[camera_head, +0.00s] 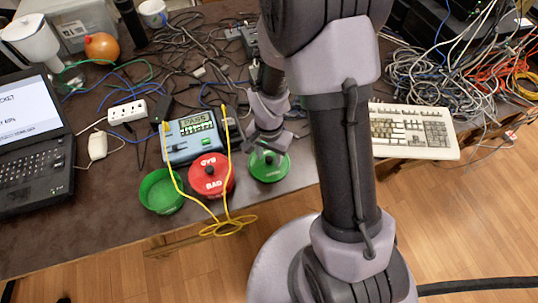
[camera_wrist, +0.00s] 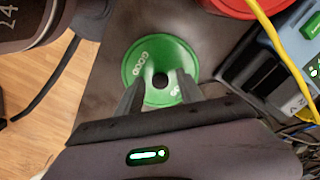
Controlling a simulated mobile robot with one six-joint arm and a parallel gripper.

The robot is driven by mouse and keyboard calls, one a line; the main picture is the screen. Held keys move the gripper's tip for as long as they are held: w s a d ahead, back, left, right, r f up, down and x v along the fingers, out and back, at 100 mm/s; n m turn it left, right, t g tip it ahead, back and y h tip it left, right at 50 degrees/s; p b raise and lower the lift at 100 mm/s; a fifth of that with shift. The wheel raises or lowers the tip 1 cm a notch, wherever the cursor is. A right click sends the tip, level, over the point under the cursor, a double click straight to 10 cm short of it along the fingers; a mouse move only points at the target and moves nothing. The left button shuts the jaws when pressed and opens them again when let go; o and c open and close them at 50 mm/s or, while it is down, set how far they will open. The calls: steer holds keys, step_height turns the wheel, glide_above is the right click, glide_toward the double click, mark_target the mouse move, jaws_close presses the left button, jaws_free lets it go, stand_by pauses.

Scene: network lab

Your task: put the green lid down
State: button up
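The green lid (camera_head: 268,168) lies near the table's front edge, right of the red lid. In the wrist view the green lid (camera_wrist: 140,66) shows the word GOOD and a black knob (camera_wrist: 160,80) at its centre. My gripper (camera_head: 264,146) is just above the lid. In the wrist view my gripper (camera_wrist: 159,84) has its fingers apart, one on each side of the knob, with gaps visible between. The lid appears to rest on the table; its underside is hidden. An open green container (camera_head: 160,192) stands to the left.
The red container with a BAD lid (camera_head: 210,184) and a blue-grey tester (camera_head: 188,146) stand close on the left. A yellow cable (camera_head: 228,222) loops over the front edge. A keyboard (camera_head: 412,132) lies right. Tangled cables cover the back.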

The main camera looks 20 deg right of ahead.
step_height(320, 180, up, 13)
steer(key=p, duration=0.6)
step_height(320, 180, up, 8)
steer(key=n+t, duration=0.1)
steer(key=t, duration=0.1)
glide_above(269, 159)
steer(key=s+a+r+n+t+y, duration=0.2)
steer(key=s+a+r+n+t, duration=0.1)
steer(key=s+r, duration=0.9)
steer(key=shift+s+a+r+n+t, duration=0.3)
steer(key=shift+s+a+r+t, duration=0.15)
steer(key=shift+r, duration=0.5)
steer(key=shift+w, duration=0.1)
